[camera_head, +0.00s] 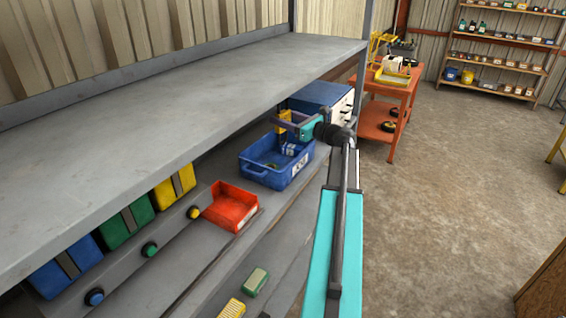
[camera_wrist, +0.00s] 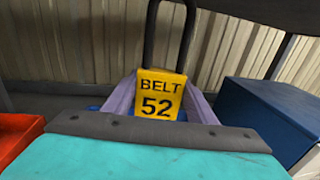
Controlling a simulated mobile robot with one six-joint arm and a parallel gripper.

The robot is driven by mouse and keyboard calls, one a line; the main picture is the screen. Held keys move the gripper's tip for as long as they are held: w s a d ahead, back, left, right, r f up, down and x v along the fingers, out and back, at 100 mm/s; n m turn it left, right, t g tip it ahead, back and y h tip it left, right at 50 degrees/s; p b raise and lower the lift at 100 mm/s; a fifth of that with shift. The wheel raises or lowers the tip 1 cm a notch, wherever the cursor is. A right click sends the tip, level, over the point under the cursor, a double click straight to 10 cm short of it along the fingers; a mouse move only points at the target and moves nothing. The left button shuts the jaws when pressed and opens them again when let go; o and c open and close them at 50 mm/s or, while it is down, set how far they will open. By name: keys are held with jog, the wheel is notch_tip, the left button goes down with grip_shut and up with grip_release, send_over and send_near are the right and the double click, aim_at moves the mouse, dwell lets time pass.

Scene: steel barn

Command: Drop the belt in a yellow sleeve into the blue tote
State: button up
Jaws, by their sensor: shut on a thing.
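The belt in a yellow sleeve shows in the wrist view (camera_wrist: 160,95), marked "BELT 52", with a dark loop rising above the sleeve. In the head view its yellow sleeve (camera_head: 284,118) is small and partly hidden. My gripper (camera_head: 282,123), with light purple fingers, is shut on the sleeve and holds it upright. The blue tote (camera_head: 262,175) stands on the lower shelf. My gripper and the belt are above the tote's far part. Small items show inside the tote, too small to name. In the wrist view, the tote is mostly hidden behind my gripper.
A red bin (camera_head: 232,206) stands nearer on the same shelf, and a blue drawer cabinet (camera_head: 322,97) stands just beyond the tote. The grey upper shelf (camera_head: 190,110) overhangs on the left. An orange cart (camera_head: 392,110) stands farther back. The floor to the right is clear.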

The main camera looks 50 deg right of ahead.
aim_at(284, 131)
jog(key=shift+f+b, duration=1.65)
jog(key=shift+f, duration=0.95)
jog(key=o, duration=1.2)
jog(key=shift+c, duration=0.2)
jog(key=s+d+b, duration=0.1)
jog(key=s+b, duration=0.3)
jog(key=s, duration=0.9)
jog(key=shift+s+d, duration=0.15)
jog(key=shift+s, duration=0.25)
